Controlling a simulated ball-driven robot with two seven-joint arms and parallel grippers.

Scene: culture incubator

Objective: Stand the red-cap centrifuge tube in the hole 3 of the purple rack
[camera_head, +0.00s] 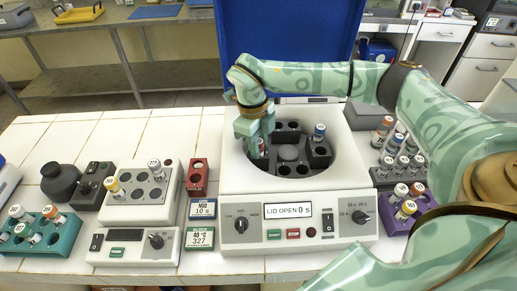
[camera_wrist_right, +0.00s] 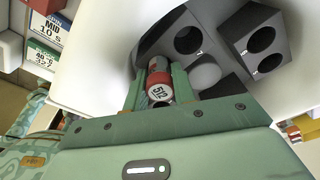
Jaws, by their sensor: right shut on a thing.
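The red-cap centrifuge tube (camera_wrist_right: 159,88) sits in the open centrifuge's rotor. Its round cap faces the right wrist camera and bears a dark number on a white top. My right gripper (camera_head: 257,152) reaches down into the left side of the bowl and is shut on this tube, one finger on each side of the cap. In the head view the tube is mostly hidden behind the fingers. The purple rack (camera_head: 392,222) stands right of the centrifuge and holds several tubes with white and orange caps. Its hole numbers are too small to read. My left gripper is out of view.
The white centrifuge (camera_head: 345,235) has its blue lid (camera_head: 285,40) raised behind the bowl. Another tube (camera_head: 319,133) stands in the rotor's right side. A grey rack (camera_head: 377,170) of tubes stands behind the purple one. A heating block (camera_head: 140,195) and teal rack (camera_head: 60,240) are left.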

